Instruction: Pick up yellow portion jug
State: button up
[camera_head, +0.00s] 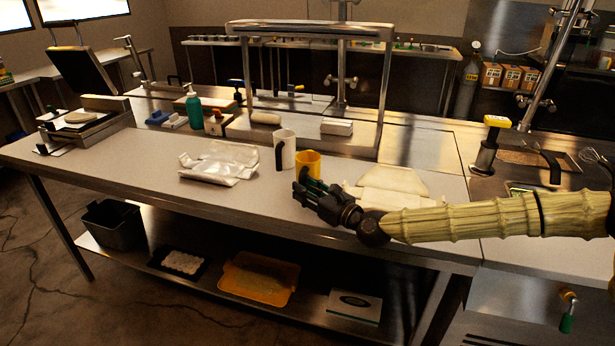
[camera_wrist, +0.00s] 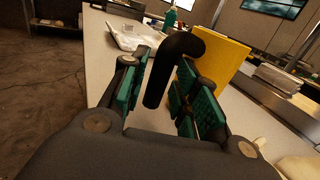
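The yellow portion jug (camera_head: 309,161) stands upright on the steel table, just behind my gripper (camera_head: 309,186). In the wrist view the jug's yellow wall (camera_wrist: 222,70) is at the right. Its black handle (camera_wrist: 178,65) reaches in between my gripper's two green-padded fingers (camera_wrist: 160,88). The fingers are apart, with a visible gap between the left pad and the handle. The right pads are close to the handle; I cannot tell whether they touch it. The lower end of the jug is partly hidden by my gripper.
A white jug (camera_head: 285,146) with a dark handle stands close left of the yellow one. A crumpled clear bag (camera_head: 220,163) lies further left. A pale folded wrap (camera_head: 392,184) lies right, by my forearm. A raised steel frame (camera_head: 308,30) stands behind. The left front tabletop is clear.

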jog(key=shift+w+a, duration=0.45)
jog(key=shift+w, duration=0.05)
grip_shut()
jog(key=shift+r, duration=0.1)
